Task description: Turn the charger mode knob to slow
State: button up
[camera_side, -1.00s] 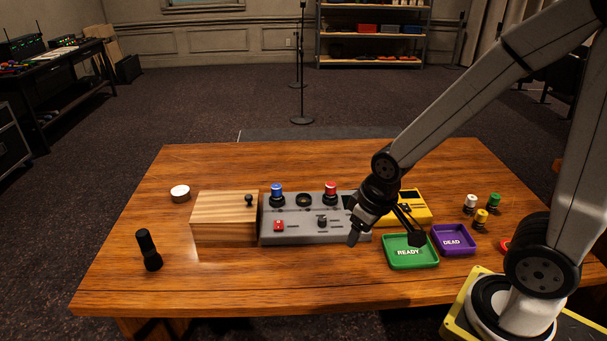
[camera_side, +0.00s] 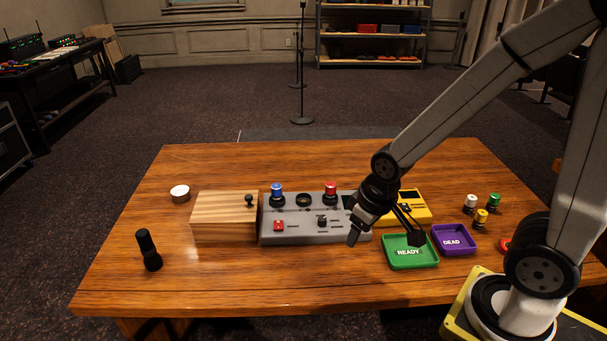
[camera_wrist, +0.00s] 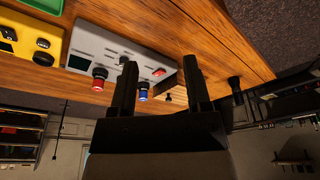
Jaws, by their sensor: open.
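The grey charger box (camera_side: 297,232) stands at the middle of the table and also shows in the wrist view (camera_wrist: 92,48). Its black mode knob (camera_side: 322,221) is on the front right of its top; its exact pointing is too small to tell. A blue-topped piece (camera_side: 277,190) and a red-topped piece (camera_side: 330,189) stand in its sockets, with an empty socket (camera_side: 304,199) between them. A red switch (camera_side: 279,226) is at front left. My gripper (camera_side: 386,240) is open and empty, over the right end of the box near the green tray.
A wooden box (camera_side: 222,218) with a black knob adjoins the charger's left. A yellow device (camera_side: 412,206), green READY tray (camera_side: 411,262) and purple DEAD tray (camera_side: 466,245) are right. The table's front is clear.

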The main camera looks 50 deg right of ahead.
jog(key=shift+o, duration=0.8)
jog(key=m+g, duration=0.3)
jog(key=m, duration=0.9)
send_over(322, 219)
notch_tip(322, 219, down, 7)
jog(key=shift+d+f, duration=0.1)
jog(key=shift+f, duration=3.85)
grip_shut()
